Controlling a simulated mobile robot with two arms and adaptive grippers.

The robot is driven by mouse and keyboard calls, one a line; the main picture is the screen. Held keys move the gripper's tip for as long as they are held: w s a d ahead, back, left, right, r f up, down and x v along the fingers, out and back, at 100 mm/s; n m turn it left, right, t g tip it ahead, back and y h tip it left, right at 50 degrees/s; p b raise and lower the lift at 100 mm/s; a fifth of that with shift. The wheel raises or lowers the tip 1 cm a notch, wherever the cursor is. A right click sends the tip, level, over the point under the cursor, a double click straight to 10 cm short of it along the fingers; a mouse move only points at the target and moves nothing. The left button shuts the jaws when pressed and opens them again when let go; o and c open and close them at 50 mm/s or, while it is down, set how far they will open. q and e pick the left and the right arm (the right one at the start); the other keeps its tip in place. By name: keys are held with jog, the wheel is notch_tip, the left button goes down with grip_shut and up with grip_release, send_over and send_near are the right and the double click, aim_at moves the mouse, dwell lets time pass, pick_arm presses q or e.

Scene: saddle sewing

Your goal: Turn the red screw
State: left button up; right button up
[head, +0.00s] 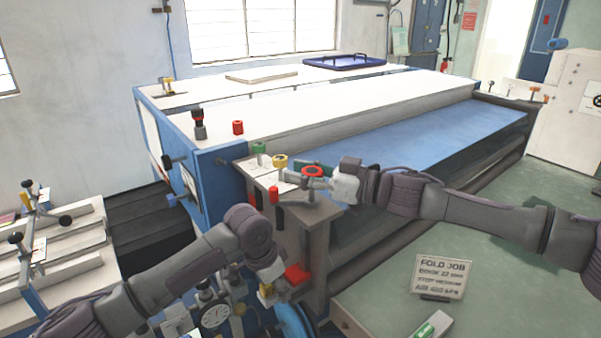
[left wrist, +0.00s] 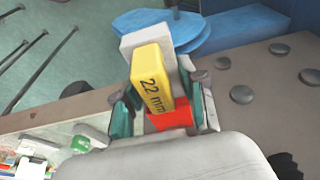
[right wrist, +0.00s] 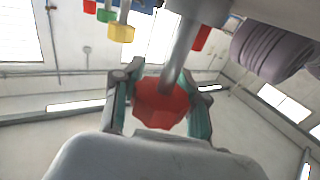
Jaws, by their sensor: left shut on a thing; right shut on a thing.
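The red screw (head: 312,171) has a round red head and stands at the near corner of the blue machine, beside a yellow-topped and a green-topped screw. My right gripper (head: 320,183) is shut on its head from the right. In the right wrist view the red head (right wrist: 160,100) sits between both fingers, on a grey shaft. My left gripper (head: 276,284) is low beside the machine's end. In the left wrist view it is shut on a yellow block marked "22 mm" (left wrist: 152,78), with a red part (left wrist: 172,117) between the fingers and a pale piece behind.
The yellow-topped screw (head: 280,161) and the green-topped screw (head: 258,149) stand close to my right gripper. A small red-topped handle (head: 273,194) is just below. A dial gauge (head: 215,316) lies near my left arm. A sign (head: 441,277) stands on the green table (head: 500,240).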

jog(key=shift+a+f, duration=0.1)
jog(key=shift+c, duration=0.5)
jog(key=shift+w+f+m, duration=0.15)
jog(key=shift+f+m, duration=0.05)
jog(key=shift+m, duration=0.1)
